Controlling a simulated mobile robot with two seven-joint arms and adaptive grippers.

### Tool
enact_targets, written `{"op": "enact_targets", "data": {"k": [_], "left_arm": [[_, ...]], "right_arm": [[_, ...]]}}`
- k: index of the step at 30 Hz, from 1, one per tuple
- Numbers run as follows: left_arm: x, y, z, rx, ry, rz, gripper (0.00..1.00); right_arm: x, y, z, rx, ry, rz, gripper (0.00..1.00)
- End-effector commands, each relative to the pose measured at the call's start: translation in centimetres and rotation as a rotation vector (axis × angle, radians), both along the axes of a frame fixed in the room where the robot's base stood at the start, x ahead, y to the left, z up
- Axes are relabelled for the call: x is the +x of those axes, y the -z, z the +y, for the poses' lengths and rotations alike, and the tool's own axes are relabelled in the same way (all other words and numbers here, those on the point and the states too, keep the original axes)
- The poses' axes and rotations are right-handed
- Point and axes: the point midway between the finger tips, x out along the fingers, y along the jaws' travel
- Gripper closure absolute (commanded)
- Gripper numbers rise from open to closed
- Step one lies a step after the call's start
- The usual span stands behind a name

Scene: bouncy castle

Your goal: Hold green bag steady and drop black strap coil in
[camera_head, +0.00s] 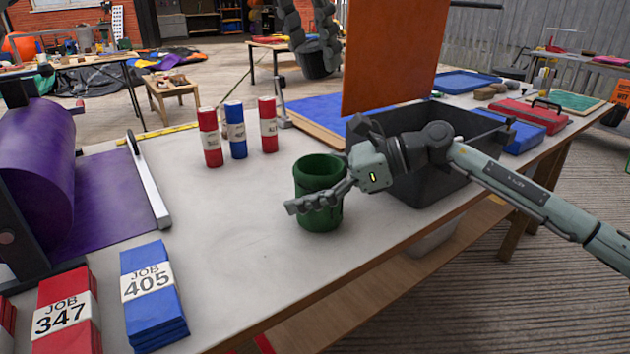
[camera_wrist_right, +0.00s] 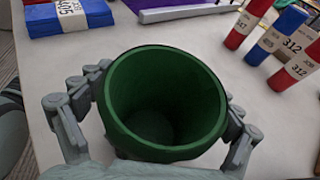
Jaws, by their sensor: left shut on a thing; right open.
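The green bag (camera_head: 305,215) is an open-topped, cylinder-shaped container standing upright on the table. Its inside looks empty in the right wrist view, where its rim (camera_wrist_right: 118,122) faces the camera. My right gripper (camera_head: 318,197) is open around the bag, with one finger across its near side and the other hidden behind it. In the right wrist view its fingers lie on both sides of the bag; I cannot tell whether they touch it. My left gripper (camera_head: 312,42) is at the top of the head view, pointing down, shut on the black strap coil (camera_head: 315,64), above and beyond the bag.
A dark grey bin (camera_head: 430,190) stands right of the bag, with an orange sheet (camera_head: 392,50) rising behind it. Red and blue rolls (camera_head: 237,130) stand left of the bag. Blue (camera_head: 152,295) and red (camera_head: 66,315) folded stacks lie front left. The table between is clear.

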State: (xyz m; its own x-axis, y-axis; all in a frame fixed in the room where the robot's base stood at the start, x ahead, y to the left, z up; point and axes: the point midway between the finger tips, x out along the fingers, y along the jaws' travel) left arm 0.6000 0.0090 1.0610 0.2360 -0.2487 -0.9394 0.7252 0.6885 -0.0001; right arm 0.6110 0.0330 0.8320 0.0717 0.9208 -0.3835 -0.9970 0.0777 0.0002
Motion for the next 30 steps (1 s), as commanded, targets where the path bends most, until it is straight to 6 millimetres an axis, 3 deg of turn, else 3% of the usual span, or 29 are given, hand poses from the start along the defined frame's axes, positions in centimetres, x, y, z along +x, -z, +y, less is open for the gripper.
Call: {"op": "enact_targets", "data": {"k": [8, 24, 30], "left_arm": [[-0.01, -0.02, -0.01, 0.0, 0.0, 0.0, 0.9], [-0.01, -0.02, -0.01, -0.001, 0.0, -0.001, 0.9], [0.02, 0.54, 0.0, 0.0, 0.0, 0.0, 0.9]], "right_arm": [[0.02, 0.04, 0.18, 0.001, 0.0, 0.0, 0.09], [0.01, 0.03, 0.16, 0.001, 0.0, 0.0, 0.76], [0.01, 0.04, 0.15, 0.001, 0.0, 0.0, 0.78]]}}
